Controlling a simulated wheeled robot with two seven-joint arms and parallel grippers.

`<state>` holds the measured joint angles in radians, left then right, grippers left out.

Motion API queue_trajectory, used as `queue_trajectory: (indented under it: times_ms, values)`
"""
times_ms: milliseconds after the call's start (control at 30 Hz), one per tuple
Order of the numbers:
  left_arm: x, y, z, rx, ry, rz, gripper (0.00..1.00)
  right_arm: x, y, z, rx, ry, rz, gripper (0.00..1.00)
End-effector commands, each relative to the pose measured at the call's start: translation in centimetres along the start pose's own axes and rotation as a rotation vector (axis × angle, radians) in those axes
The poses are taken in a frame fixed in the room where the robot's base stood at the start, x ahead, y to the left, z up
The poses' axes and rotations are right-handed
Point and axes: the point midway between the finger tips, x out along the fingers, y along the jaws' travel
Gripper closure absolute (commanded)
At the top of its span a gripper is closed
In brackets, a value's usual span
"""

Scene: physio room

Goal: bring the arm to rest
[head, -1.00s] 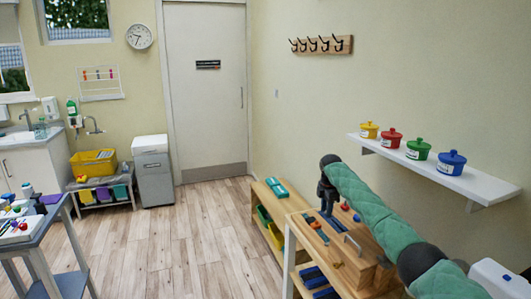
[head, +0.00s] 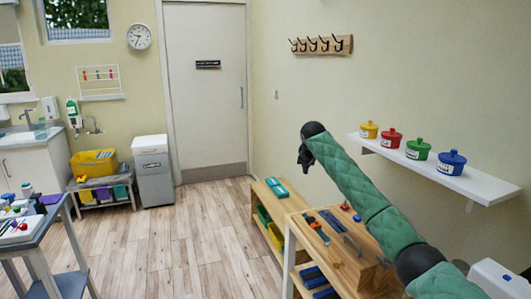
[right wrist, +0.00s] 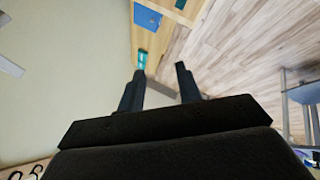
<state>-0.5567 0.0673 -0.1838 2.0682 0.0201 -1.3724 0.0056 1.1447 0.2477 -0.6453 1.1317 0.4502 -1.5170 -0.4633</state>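My right arm, in a green quilted sleeve, reaches in from the lower right of the head view. Its black gripper (head: 304,160) hangs in the air above the wooden bench, in front of the plain wall and left of the shelf. In the right wrist view, the two dark fingers of the right gripper (right wrist: 159,78) stand apart with nothing between them, the floor and low shelf showing beyond. My left gripper is not in view.
A wooden bench (head: 353,275) with tools stands below the arm. A white wall shelf (head: 440,179) bears yellow, red, green and blue pots. A hook rack (head: 322,45) hangs on the wall. The wood floor (head: 205,240) is clear; a table (head: 45,228) stands left.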

Motion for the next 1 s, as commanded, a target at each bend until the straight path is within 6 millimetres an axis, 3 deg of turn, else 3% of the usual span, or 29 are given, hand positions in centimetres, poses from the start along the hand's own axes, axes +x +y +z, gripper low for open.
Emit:
queue_trajectory:
  times_ms: [133, 367, 667, 1000]
  values:
    - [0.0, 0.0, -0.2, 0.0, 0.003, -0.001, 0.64, -2.7, -2.1, -1.9, 0.116, 0.103, 0.065, 0.65]
    - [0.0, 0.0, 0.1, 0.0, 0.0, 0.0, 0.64, -4.0, -6.8, -1.5, 0.271, 0.225, 0.103, 0.65]
    - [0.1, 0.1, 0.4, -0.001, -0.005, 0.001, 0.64, -2.8, -14.3, 2.8, 0.423, 0.315, 0.093, 0.65]
    - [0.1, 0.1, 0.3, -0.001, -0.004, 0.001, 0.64, -0.5, -22.1, 9.6, 0.517, 0.33, 0.064, 0.65]
